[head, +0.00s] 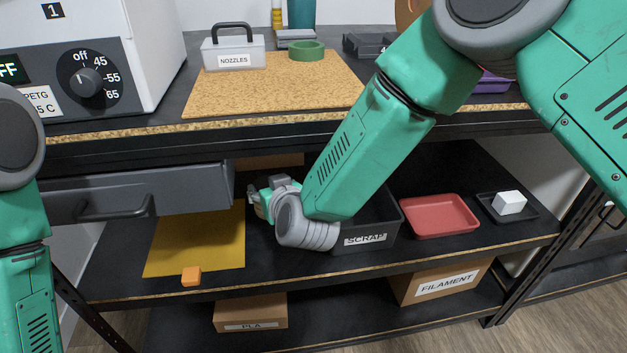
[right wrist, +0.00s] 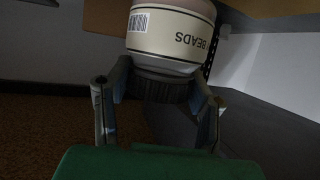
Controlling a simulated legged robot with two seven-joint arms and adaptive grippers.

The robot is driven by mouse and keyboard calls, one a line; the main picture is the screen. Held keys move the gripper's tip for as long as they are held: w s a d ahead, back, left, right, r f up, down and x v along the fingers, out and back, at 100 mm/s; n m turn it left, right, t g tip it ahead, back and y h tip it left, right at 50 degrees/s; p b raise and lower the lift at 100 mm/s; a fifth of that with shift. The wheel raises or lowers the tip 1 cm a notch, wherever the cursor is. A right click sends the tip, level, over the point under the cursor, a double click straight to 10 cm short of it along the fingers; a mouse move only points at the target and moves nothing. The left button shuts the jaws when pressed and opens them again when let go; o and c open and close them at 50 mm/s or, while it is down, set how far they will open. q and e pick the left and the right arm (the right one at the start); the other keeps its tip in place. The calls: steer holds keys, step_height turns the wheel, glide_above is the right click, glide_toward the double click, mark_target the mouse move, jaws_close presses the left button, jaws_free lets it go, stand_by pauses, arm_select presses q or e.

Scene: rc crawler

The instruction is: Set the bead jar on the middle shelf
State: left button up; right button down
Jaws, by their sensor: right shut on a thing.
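The bead jar (right wrist: 168,35) is a pale jar with a "BEADS" label and a dark ridged lid. It appears upside down in the right wrist view. My right gripper (right wrist: 160,82) is shut on it at the lid end. In the head view my right gripper (head: 262,198) is low over the middle shelf (head: 270,262), left of the scrap bin, and the jar is hidden there. I cannot tell whether the jar touches the shelf. My left arm shows at the left edge; its gripper is out of view.
On the middle shelf are a yellow sheet (head: 190,245), an orange cube (head: 191,277), the scrap bin (head: 366,238), a red tray (head: 440,216) and a white block (head: 509,202) on a dark tray. A grey drawer (head: 190,190) hangs at left, beneath the worktop (head: 330,122).

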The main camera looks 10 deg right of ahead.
steer(key=f, duration=0.1)
steer(key=f+b, duration=0.1)
steer(key=f, duration=0.1)
steer(key=shift+w, duration=0.2)
steer(key=f, duration=0.1)
steer(key=d+f+b, duration=0.1)
steer(key=shift+s+d+f, duration=0.1)
steer(key=shift+d+f, duration=0.1)
steer(key=shift+f, duration=0.1)
steer(key=shift+d+f+b, duration=0.2)
steer(key=shift+f+b, duration=0.1)
steer(key=shift+f, duration=0.25)
steer(key=f, duration=0.1)
steer(key=a+f+b, duration=0.1)
steer(key=f, duration=0.1)
steer(key=shift+a+f+b, duration=0.1)
steer(key=shift+a+b, duration=0.15)
steer(key=shift+b, duration=0.05)
steer(key=shift+a, duration=0.1)
arm_select(q)
step_height(320, 180, down, 4)
steer(key=shift+w, duration=0.1)
arm_select(e)
steer(key=shift+s, duration=0.1)
